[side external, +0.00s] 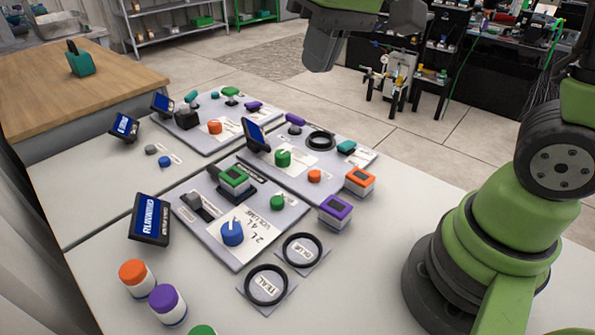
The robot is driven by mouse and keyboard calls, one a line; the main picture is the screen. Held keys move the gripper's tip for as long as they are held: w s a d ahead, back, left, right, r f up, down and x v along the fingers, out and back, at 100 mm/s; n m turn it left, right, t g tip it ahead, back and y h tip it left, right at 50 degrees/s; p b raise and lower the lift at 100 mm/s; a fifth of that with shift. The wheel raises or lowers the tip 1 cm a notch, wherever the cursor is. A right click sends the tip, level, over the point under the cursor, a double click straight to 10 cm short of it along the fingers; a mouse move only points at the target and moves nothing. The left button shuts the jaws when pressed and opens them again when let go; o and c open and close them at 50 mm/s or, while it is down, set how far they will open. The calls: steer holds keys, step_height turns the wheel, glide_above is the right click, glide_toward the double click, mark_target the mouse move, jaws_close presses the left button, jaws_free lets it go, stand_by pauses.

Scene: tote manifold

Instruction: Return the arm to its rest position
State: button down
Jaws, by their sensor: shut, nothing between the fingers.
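My gripper (321,58) hangs at the top centre of the side view, high above the table's far side. It is a dark block under a green part of my arm, cut off by the top edge. It is shut and nothing shows in it. It is well clear of the panels below. The nearest panel (262,240) carries a blue knob (232,233), a green-topped block (234,180) and a small green knob (278,202). Two black rings, on cards marked BLUE (302,250) and TEAL (266,285), lie in front of it.
Two more panels with knobs and small screens stand behind. A purple-topped block (335,212) and an orange-topped block (360,181) stand right of the panels. Orange (137,277) and purple (167,304) capped bottles stand front left. A tilted screen reads RUNNING (151,220). Bare white table lies front right.

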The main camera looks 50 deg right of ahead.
steer(key=s+r+m+t, duration=0.2)
steer(key=s+t, duration=0.2)
steer(key=s, duration=0.8)
steer(key=shift+s+d+r, duration=0.2)
steer(key=shift+d+r, duration=0.1)
steer(key=shift+d, duration=0.1)
